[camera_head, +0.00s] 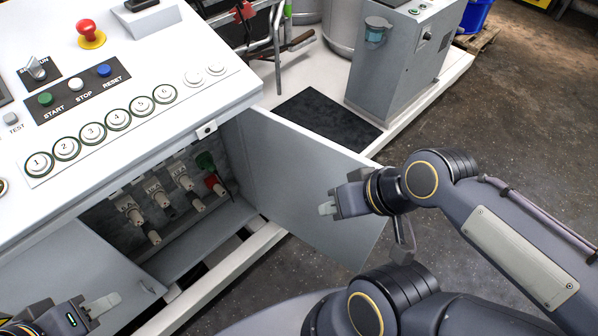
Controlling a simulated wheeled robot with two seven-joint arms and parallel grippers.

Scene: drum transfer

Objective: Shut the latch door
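A light grey door panel (295,180) stands swung open on the right of the control cabinet's lower opening. A grey bar handle (404,236) shows by its outer edge. A second panel (70,262) stands at the opening's left, with a small fitting (147,286) near its corner. Which panel is the latch door is not clear. My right gripper (328,206) is in front of the right panel's inner face; contact cannot be told. My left gripper (102,305) is low at the left, over the left panel. Only pale fingertips show on each gripper, so their opening is unclear.
The cabinet (150,90) has numbered buttons and a red emergency button (90,32) on top. Switches (158,195) sit inside the opening. A small catch (206,130) is at its upper corner. A grey machine (405,60) stands behind the right panel. Open floor (530,140) lies right.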

